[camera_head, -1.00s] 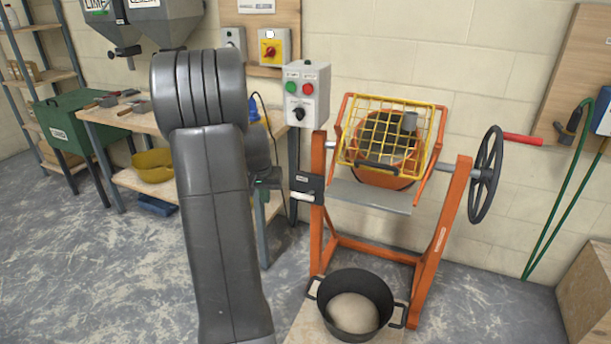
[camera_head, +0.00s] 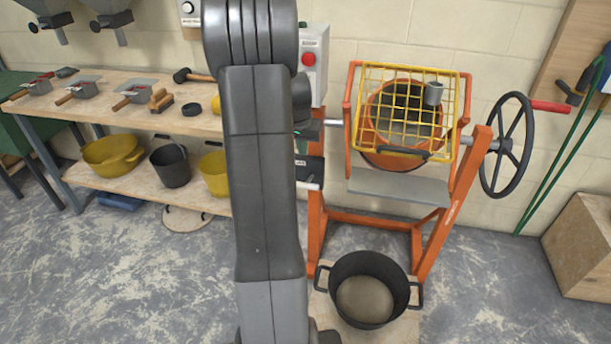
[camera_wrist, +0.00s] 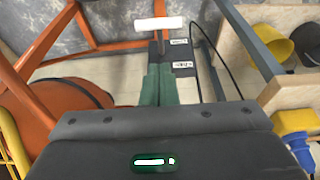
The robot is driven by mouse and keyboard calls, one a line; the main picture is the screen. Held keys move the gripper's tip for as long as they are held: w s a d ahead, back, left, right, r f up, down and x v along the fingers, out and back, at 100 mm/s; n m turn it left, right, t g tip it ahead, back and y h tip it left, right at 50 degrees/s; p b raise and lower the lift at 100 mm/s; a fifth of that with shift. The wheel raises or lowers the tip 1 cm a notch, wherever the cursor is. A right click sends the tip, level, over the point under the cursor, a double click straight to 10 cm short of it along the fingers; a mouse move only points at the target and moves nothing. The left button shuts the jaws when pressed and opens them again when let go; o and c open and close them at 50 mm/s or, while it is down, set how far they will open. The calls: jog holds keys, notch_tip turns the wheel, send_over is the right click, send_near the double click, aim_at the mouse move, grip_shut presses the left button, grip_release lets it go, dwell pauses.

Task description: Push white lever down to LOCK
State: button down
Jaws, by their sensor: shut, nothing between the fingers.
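The white lever (camera_wrist: 158,24) shows in the wrist view as a white bar on a thin stem, beyond my fingertips. In the head view its white end (camera_head: 312,187) shows beside the dark lock plate (camera_head: 310,168) on the orange mixer's left post, partly behind my arm. The plate (camera_wrist: 188,82) carries small white labels, too small to read surely. My gripper (camera_wrist: 160,72) is shut and empty, its green fingers together over the plate area, apart from the lever bar in the picture. In the head view my gripper (camera_head: 308,130) is mostly hidden by my arm, above the plate.
The orange mixer (camera_head: 408,112) with a yellow grid stands right of my arm, its black handwheel (camera_head: 507,145) further right. A black tub (camera_head: 368,288) sits below. A workbench (camera_head: 130,115) with tools stands left. A black cable (camera_wrist: 221,65) runs near the plate.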

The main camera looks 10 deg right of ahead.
send_near(304, 186)
jog(key=w+f, duration=0.1)
jog(key=w+d+f, duration=0.1)
jog(key=f, duration=0.1)
jog(key=w+f, duration=0.1)
jog(key=shift+d+f, duration=0.15)
jog(key=shift+f, duration=0.65)
jog(key=shift+f+b, duration=0.1)
jog(key=shift+b, duration=0.2)
jog(key=shift+s+f+b, duration=0.15)
jog(key=shift+f+b, duration=0.2)
jog(key=shift+b, duration=0.4)
jog(key=shift+s+b, duration=0.1)
jog(key=shift+b, duration=0.3)
